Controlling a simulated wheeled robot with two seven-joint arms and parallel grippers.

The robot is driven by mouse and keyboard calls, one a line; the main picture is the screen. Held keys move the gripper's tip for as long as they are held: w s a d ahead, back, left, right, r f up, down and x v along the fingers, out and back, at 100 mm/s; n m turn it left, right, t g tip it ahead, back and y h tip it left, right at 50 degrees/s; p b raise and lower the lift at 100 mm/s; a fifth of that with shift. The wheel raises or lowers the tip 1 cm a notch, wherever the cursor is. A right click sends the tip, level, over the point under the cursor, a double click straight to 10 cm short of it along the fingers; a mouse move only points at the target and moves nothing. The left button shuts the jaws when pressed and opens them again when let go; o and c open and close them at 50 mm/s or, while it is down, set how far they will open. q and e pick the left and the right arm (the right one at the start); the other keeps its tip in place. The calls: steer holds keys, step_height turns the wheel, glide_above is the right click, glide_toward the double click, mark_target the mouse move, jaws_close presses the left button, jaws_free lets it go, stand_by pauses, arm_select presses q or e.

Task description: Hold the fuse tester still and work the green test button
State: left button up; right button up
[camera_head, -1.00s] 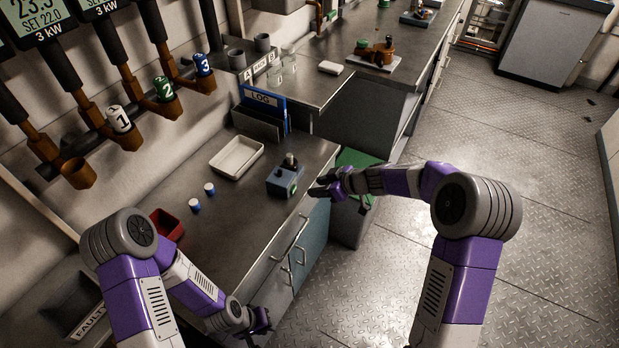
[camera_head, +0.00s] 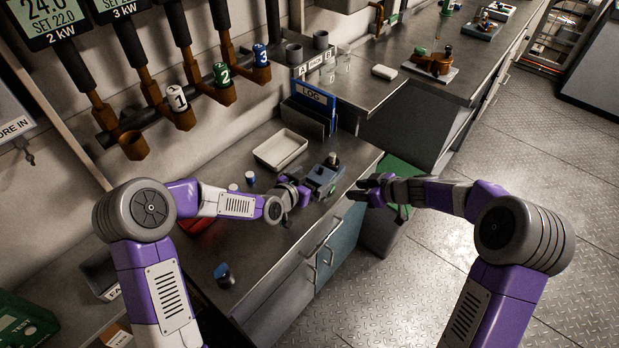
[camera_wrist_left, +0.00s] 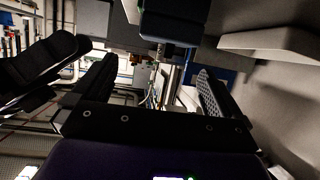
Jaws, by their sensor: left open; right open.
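The fuse tester (camera_head: 325,178), a small blue-grey box with a dark post on top, stands near the bench's front edge in the head view. In the left wrist view a dark blue block, apparently the tester (camera_wrist_left: 172,27), is beyond the finger gap. My left gripper (camera_head: 302,191) is open, close on the tester's left side; contact is unclear. Its fingers frame an empty gap in the wrist view (camera_wrist_left: 157,75). My right gripper (camera_head: 366,189) is open, off the tester's right side, past the bench edge. I cannot make out the green button clearly.
A white tray (camera_head: 261,151) lies behind the tester, and a LOG holder (camera_head: 305,119) stands at the back. Small blue-topped cylinders (camera_head: 250,178) and a red bin (camera_head: 203,226) are left. A green-lidded bin (camera_head: 398,172) stands below right.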

mark_target(322, 170)
arm_select(q)
steer(key=shift+w+r, duration=0.1)
steer(key=shift+w, duration=0.35)
steer(key=shift+w+d, duration=0.1)
steer(key=shift+w, duration=0.25)
steer(key=x, duration=0.6)
steer(key=shift+w+f, duration=0.2)
steer(key=shift+f, duration=0.05)
steer(key=c, duration=1)
steer(key=shift+c, duration=0.5)
arm_select(e)
steer(key=shift+c, duration=0.4)
jaws_close()
